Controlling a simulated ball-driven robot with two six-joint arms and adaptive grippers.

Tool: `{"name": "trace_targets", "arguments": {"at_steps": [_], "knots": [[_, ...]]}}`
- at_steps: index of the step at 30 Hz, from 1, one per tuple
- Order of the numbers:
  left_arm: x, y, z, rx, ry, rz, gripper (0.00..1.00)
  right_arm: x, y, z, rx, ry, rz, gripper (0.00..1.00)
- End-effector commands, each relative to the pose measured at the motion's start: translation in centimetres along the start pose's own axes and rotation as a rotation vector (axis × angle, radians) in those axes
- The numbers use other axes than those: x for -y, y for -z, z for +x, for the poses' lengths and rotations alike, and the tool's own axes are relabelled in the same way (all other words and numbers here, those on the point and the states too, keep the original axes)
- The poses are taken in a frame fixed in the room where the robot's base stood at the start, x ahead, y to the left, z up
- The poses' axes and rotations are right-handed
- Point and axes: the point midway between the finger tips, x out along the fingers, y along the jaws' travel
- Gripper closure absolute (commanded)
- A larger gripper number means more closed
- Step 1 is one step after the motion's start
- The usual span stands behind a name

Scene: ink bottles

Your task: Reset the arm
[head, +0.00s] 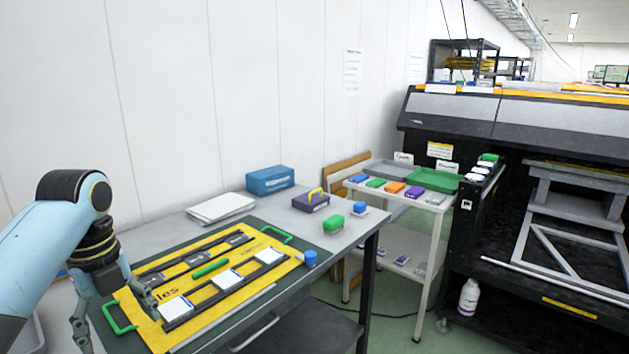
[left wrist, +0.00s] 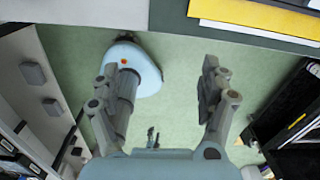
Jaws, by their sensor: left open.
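My left gripper (head: 112,312) is at the left of the head view, pointing down over the near left corner of the yellow board, beside its green handle. Its fingers are apart and nothing is between them. In the left wrist view its two fingers (left wrist: 160,78) are spread wide, with green floor behind them. Whether the fingers touch the board cannot be told. My right gripper does not show in the head view.
The yellow board (head: 236,285) with white and dark pads lies on the table (head: 345,248). A green bottle (head: 333,224), a blue-capped bottle (head: 360,208), a purple box (head: 311,202) and a blue box (head: 270,180) stand behind. A white cart (head: 436,208) and a large printer (head: 520,115) are at right.

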Motion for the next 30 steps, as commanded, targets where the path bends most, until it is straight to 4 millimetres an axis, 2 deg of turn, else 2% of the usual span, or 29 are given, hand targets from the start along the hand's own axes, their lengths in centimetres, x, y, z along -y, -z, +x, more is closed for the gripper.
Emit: {"name": "trace_targets", "arguments": {"at_steps": [10,14,17,21,24,30], "knots": [[-2.9,2.7,2.2,0.041,0.03,-0.324,0.21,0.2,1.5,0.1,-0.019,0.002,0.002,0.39],[-4.6,4.4,3.0,0.058,0.057,-0.517,0.21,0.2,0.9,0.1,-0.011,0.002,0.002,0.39],[-6.4,6.0,3.6,0.069,0.087,-0.705,0.21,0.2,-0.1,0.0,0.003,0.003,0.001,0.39],[-9.8,9.2,3.9,0.072,0.153,-1.053,0.21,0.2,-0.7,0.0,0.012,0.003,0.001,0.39],[-12.0,11.2,3.4,0.06,0.205,-1.298,0.21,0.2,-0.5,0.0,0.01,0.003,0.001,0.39],[-14.9,14.0,2.0,0.02,0.281,-1.639,0.21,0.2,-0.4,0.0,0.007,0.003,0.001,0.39]]}}
